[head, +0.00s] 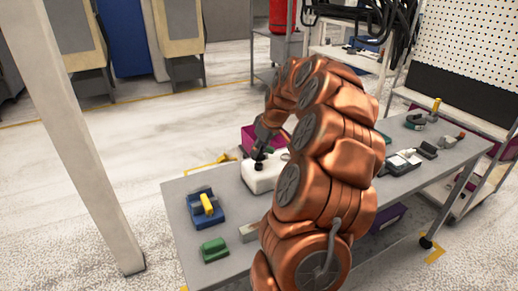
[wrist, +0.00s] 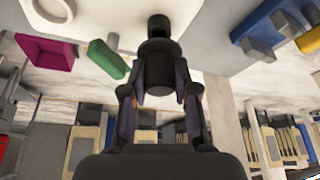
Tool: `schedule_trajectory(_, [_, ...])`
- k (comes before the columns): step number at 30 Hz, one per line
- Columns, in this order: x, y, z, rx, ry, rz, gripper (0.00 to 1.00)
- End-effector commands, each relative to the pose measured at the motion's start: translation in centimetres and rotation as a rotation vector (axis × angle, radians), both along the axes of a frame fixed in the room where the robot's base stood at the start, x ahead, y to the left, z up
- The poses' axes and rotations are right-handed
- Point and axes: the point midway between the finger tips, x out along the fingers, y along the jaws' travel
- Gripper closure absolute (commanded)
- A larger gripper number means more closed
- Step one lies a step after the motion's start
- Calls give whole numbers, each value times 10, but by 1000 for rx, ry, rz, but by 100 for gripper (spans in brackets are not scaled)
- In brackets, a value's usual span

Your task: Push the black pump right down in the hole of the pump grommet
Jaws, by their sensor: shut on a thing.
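The black pump (wrist: 160,68) is an upright dark cylinder between my fingers in the wrist view. My gripper (wrist: 161,88) is shut on it; in the head view my gripper (head: 264,146) is just above the white tank (head: 262,182). The pump's lower end meets a dark round piece on the tank, which fits the pump grommet (head: 259,164). The hole is covered by the pump, and I cannot tell how deep the pump sits.
The grey bench (head: 235,265) carries a blue block with a yellow part (head: 206,205), a green block (head: 214,250) and a grey block (head: 247,233). A magenta bin (head: 249,136) is behind the tank. My arm hides the bench middle; small parts (head: 404,160) lie right.

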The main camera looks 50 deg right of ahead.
Motion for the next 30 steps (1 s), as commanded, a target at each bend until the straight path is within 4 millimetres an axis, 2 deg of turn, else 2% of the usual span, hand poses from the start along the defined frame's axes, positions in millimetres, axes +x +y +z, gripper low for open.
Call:
schedule_trajectory(11, [0,0,0,0,-1,0,100])
schedule_trajectory(30, [0,0,-11,0,0,0,100])
